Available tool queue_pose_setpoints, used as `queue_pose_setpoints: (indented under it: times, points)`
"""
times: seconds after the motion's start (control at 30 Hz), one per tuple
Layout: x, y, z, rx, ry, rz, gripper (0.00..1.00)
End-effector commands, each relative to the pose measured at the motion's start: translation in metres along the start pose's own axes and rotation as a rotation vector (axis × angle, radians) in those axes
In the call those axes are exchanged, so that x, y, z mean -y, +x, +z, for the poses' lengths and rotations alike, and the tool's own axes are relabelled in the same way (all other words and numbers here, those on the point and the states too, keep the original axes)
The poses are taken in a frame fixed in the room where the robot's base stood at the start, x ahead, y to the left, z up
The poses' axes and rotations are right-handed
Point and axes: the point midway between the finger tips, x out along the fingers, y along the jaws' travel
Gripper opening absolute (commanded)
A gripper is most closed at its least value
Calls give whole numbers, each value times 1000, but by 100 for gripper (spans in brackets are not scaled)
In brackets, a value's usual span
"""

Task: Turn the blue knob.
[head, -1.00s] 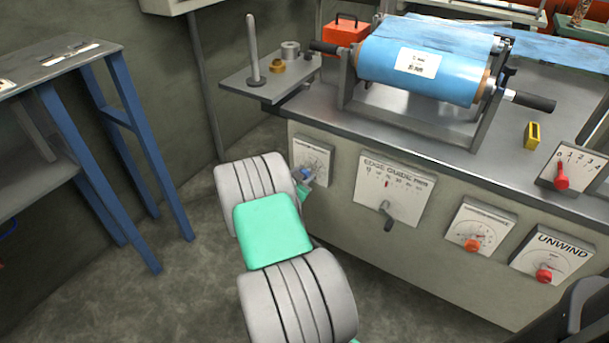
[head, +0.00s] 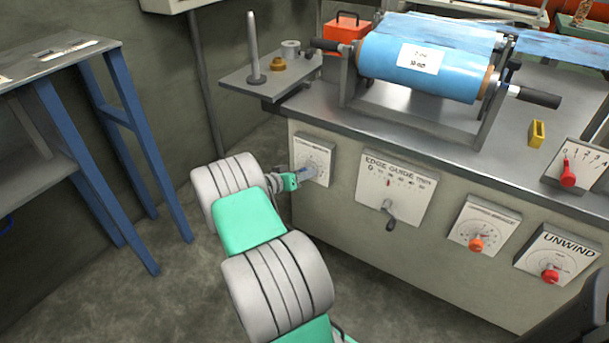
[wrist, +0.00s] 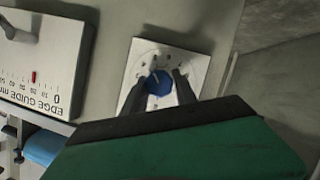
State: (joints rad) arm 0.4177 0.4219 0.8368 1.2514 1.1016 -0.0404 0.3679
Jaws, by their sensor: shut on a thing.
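The blue knob (wrist: 159,84) sits on a white dial plate on the front of the machine cabinet. In the wrist view my gripper (wrist: 163,90) has one dark finger on each side of the knob, shut on it. A light pointer line shows on the knob's face. In the head view the dial plate (head: 322,150) is at the left end of the cabinet front, and my gripper (head: 305,174) reaches it from the left. There the knob is mostly hidden by the fingers.
Right of it on the cabinet are the edge guide panel (head: 410,185) with a crank, a dial with an orange knob (head: 475,245), and the unwind dial with a red knob (head: 550,275). A blue film roll (head: 400,80) stands above. A blue-legged table (head: 60,58) is at left.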

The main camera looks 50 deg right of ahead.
Motion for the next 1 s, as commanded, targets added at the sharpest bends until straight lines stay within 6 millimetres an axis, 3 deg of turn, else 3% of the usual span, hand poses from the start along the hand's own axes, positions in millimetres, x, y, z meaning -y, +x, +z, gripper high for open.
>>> queue_pose_setpoints:
  times: [0.4,0.9,0.93,1.0]
  points:
    - [2,-1,1,0,-169,66,0]
    - [2,-1,0,0,-184,72,0]
    - [2,-1,0,0,-184,72,35]
    - [2,-1,0,0,-184,73,41]
